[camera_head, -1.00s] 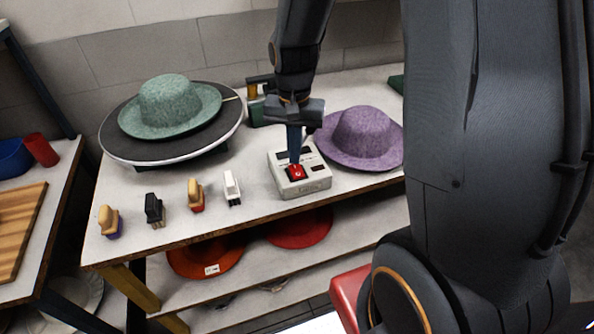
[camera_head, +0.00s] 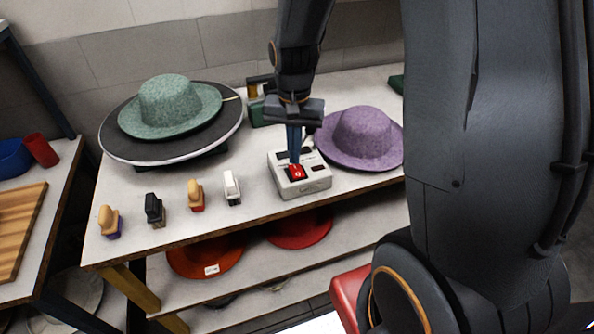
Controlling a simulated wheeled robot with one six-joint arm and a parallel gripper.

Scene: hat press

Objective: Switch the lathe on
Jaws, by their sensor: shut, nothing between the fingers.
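The lathe (camera_head: 117,148) is a round dark turntable with a pale rim at the back left of the table. A green felt hat (camera_head: 168,105) lies on it. A light grey control box (camera_head: 313,187) with a red switch (camera_head: 295,173) stands on the table to its right. My gripper (camera_head: 294,160) is shut and empty, pointing down with its fingertips at the back edge of the red switch. I cannot tell whether the fingertips touch it. The fingers hide part of the box's top.
A purple hat (camera_head: 362,137) lies close to the right of the box. Several small brushes, among them a white one (camera_head: 232,187) and a black one (camera_head: 154,208), stand along the table's front left. A green object (camera_head: 262,112) stands behind the box. Orange (camera_head: 205,256) and red (camera_head: 300,229) hats lie on the shelf below.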

